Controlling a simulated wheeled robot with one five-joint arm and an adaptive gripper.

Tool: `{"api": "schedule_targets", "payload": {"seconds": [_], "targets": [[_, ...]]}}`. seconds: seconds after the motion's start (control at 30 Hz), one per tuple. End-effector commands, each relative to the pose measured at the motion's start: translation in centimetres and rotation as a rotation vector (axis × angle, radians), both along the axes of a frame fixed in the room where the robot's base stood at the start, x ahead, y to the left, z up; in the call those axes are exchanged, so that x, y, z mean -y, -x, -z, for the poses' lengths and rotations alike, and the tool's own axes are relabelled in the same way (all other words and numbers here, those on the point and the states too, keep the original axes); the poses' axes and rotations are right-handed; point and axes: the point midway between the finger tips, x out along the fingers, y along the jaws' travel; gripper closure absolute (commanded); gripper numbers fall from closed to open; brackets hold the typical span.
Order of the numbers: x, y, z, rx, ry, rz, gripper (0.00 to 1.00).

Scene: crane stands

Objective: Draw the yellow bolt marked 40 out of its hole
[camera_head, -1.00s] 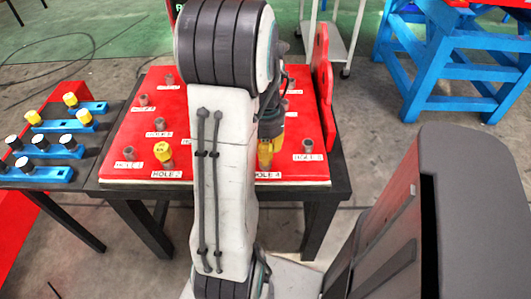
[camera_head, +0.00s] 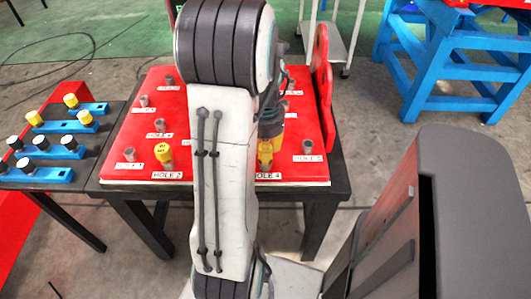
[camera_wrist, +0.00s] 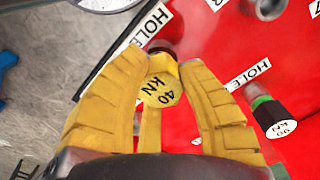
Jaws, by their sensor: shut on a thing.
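The yellow bolt marked 40 KN (camera_wrist: 163,90) is between the yellow fingers of my gripper (camera_wrist: 163,62) in the wrist view. The fingers are shut on its head. A dark round sleeve shows just behind the head, beside a HOLE label whose number is hidden. How deep the bolt sits cannot be told. In the head view my gripper (camera_head: 265,152) is low over the front of the red plate (camera_head: 215,181), by the HOLE 4 label, partly behind my arm. The bolt cannot be told apart from the yellow fingers there.
Another yellow bolt (camera_head: 163,153) stands by HOLE 2. A black bolt with a white face marked 90 KN (camera_wrist: 279,118) is close right of my gripper. A red upright panel (camera_head: 323,90) edges the plate's right. Blue racks (camera_head: 45,172) with several bolts stand left.

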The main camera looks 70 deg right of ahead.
Motion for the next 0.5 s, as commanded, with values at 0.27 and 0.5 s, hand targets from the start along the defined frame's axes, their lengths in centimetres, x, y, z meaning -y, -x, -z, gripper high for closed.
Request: {"api": "schedule_targets", "payload": {"seconds": [0.27, 0.5], "targets": [[0.1, 0.0, -1.5, 0.0, 0.003, 0.0, 1.0], [0.1, 0.0, -2.5, 0.0, 0.003, 0.0, 1.0]]}}
